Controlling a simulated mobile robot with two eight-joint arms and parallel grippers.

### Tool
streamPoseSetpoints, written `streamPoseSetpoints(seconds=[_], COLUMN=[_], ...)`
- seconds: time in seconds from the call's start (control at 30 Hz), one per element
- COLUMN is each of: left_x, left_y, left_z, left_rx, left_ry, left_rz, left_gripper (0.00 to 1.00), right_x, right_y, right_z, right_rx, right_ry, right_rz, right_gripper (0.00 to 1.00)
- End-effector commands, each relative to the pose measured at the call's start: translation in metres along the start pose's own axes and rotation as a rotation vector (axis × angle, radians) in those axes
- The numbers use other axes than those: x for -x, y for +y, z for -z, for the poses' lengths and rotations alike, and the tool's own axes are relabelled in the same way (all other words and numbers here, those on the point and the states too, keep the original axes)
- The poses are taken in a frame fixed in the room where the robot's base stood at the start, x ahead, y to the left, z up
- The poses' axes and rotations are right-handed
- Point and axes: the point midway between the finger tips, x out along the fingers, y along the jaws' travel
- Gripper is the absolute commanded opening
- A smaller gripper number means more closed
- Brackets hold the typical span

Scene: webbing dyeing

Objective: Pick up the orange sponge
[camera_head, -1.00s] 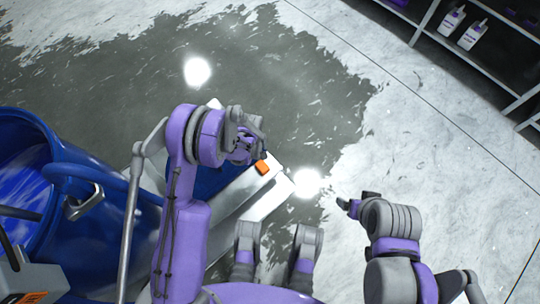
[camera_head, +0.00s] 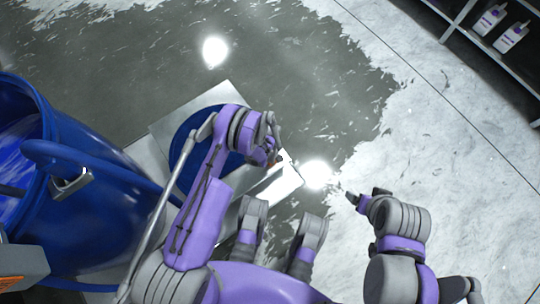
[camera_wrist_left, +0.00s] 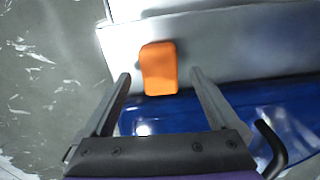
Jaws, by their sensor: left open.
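The orange sponge (camera_wrist_left: 158,68) lies on a pale metal surface (camera_wrist_left: 240,45) in the left wrist view. It appears between the two spread fingers of my left gripper (camera_wrist_left: 160,74), with a gap on either side. In the head view my left gripper (camera_head: 272,154) is over the sponge's place and hides nearly all of it. My left gripper is open and holds nothing. My right gripper (camera_head: 353,198) is over the floor at the right, away from the sponge; its finger opening is too small to judge.
A round blue container (camera_head: 184,152) sits on the metal platform (camera_head: 160,127) beside my left arm. A large blue barrel (camera_head: 90,215) with a handle stands at the left. A shelf with white bottles (camera_head: 489,19) is at the top right. Floor at the right is clear.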

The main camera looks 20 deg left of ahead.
Motion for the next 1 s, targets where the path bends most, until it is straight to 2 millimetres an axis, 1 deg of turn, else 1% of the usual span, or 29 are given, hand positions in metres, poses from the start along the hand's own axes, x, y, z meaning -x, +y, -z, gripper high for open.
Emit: streamPoseSetpoints(seconds=[0.03,0.17,0.43,0.47,0.5,0.57,0.6,0.67,0.7,0.77,0.8,0.93,1.0], left_x=[-0.010,-0.023,-0.025,-0.025,-0.025,-0.025,-0.025,-0.025,-0.025,-0.025,-0.025,-0.025,-0.025], left_y=[0.000,0.000,0.000,0.000,0.000,0.000,0.000,0.000,0.000,0.000,0.000,0.000,0.000], left_z=[0.000,0.000,-0.001,-0.001,-0.001,-0.001,-0.001,-0.001,-0.001,-0.001,-0.001,-0.001,-0.001], left_rx=[0.000,0.000,0.000,0.000,0.000,-0.001,-0.001,-0.001,-0.001,-0.001,-0.001,-0.001,-0.001], left_ry=[0.000,0.000,0.000,0.000,0.000,0.000,0.000,0.000,0.000,0.000,0.000,0.000,0.000], left_rz=[0.000,0.000,0.000,0.000,0.000,0.000,0.000,0.000,0.000,0.000,0.000,0.000,0.000], left_gripper=[0.95,0.95,0.95,0.91,0.84,0.73,0.66,0.55,0.48,0.37,0.30,0.07,0.06], right_x=[-0.004,-0.006,-0.005,-0.005,-0.005,-0.005,-0.005,-0.005,-0.005,-0.005,-0.005,-0.005,-0.005], right_y=[0.000,0.000,0.000,0.000,0.000,0.000,0.000,0.000,0.000,0.000,0.000,0.000,0.000], right_z=[-0.001,-0.001,-0.001,-0.001,-0.001,-0.001,-0.001,-0.001,-0.001,-0.001,-0.001,-0.001,-0.001], right_rx=[0.000,0.000,0.000,0.000,0.000,0.000,0.000,0.000,0.000,0.000,0.000,0.000,0.000], right_ry=[0.001,0.001,0.001,0.001,0.001,0.001,0.001,0.001,0.001,0.001,0.001,0.001,0.001], right_rz=[0.000,0.000,0.000,0.000,0.000,0.000,0.000,0.000,0.000,0.000,0.000,0.000,0.000], right_gripper=[0.84,0.84,0.84,0.84,0.84,0.84,0.84,0.84,0.84,0.84,0.84,0.84,0.84])
